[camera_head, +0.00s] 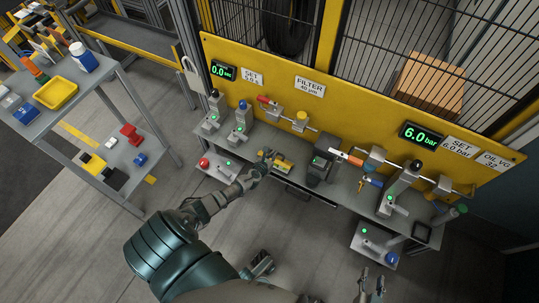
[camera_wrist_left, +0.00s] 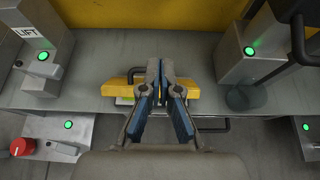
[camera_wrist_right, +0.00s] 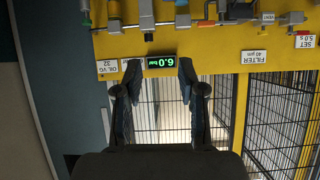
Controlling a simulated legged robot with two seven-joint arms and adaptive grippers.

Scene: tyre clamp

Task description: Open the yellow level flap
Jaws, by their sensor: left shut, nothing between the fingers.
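The yellow flap (camera_head: 284,163) lies near the front edge of the grey bench, left of the dark block. In the left wrist view the yellow flap (camera_wrist_left: 205,91) shows on both sides of my fingers, which hide its middle. My left gripper (camera_head: 267,156) is at the flap's left end in the head view. In the left wrist view my left gripper (camera_wrist_left: 161,70) is shut, its fingers together and empty, in front of the flap. Whether they touch it I cannot tell. My right gripper (camera_head: 370,285) is open and empty, low in the head view; its spread fingers (camera_wrist_right: 153,82) show in the right wrist view.
Grey stations with green lights stand on both sides of the flap, among them a LIFT station (camera_wrist_left: 40,50) and a dark block (camera_head: 321,163). A dark bar handle (camera_head: 306,194) juts from the bench front. A parts cart (camera_head: 85,110) stands left. The floor in front is clear.

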